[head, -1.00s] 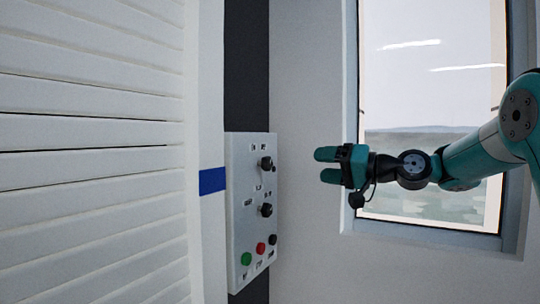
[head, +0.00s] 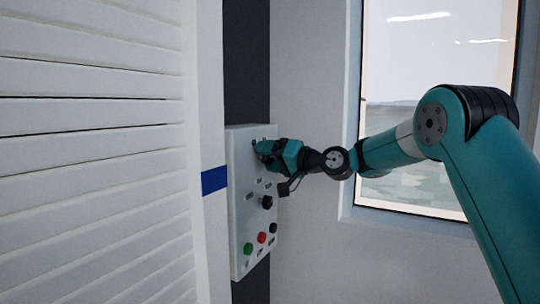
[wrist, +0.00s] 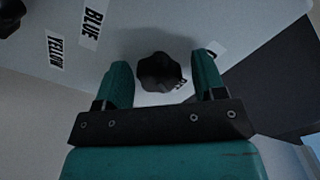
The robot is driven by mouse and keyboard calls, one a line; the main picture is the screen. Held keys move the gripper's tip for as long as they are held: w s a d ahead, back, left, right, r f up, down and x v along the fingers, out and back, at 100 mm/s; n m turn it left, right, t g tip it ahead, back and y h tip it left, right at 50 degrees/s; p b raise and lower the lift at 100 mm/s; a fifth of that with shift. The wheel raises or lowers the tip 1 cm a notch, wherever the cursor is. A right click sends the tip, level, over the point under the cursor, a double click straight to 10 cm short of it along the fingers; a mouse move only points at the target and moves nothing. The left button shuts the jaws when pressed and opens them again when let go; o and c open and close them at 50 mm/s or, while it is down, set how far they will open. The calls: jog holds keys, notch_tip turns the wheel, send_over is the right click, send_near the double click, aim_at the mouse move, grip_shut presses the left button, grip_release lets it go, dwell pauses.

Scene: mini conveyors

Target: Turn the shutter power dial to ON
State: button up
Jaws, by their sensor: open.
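The white control panel (head: 239,225) is mounted on the dark strip beside the shutter. My gripper (head: 261,151) is at its upper part and hides the upper dial in the head view. In the wrist view the black lobed dial (wrist: 160,72) lies between the two teal fingers of my open gripper (wrist: 162,68), with a gap visible on each side. Small labels beside the dial are partly hidden, and I cannot read its setting.
A lower black dial (head: 267,202) sits below my gripper, with BLUE (wrist: 92,27) and YELLOW (wrist: 55,50) labels nearby. Green (head: 248,248), red (head: 261,238) and black (head: 273,228) buttons are at the bottom. The slatted shutter (head: 90,170) is left, a window right.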

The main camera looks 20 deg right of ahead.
jog(key=c, duration=0.9)
jog(key=shift+c, duration=0.2)
jog(key=shift+f+n+b, duration=0.15)
jog(key=shift+n+b, duration=0.15)
jog(key=shift+b, duration=0.3)
jog(key=n+b, duration=0.1)
jog(key=b, duration=0.2)
jog(key=shift+f+n+b, duration=0.2)
jog(key=shift+n+b, duration=0.1)
jog(key=n+b, duration=0.2)
jog(key=b, duration=0.2)
jog(key=shift+s+n, duration=0.1)
jog(key=shift+n, duration=0.2)
jog(key=n+b, duration=0.3)
jog(key=b, duration=0.1)
jog(key=shift+r+n+b, duration=0.15)
jog(key=shift+n+b, duration=0.15)
jog(key=shift+a+r+n+b, duration=0.1)
jog(key=shift+r+n+b, duration=0.1)
jog(key=shift+n+b, duration=1.45)
jog(key=shift+s+n, duration=0.1)
jog(key=shift+n, duration=0.15)
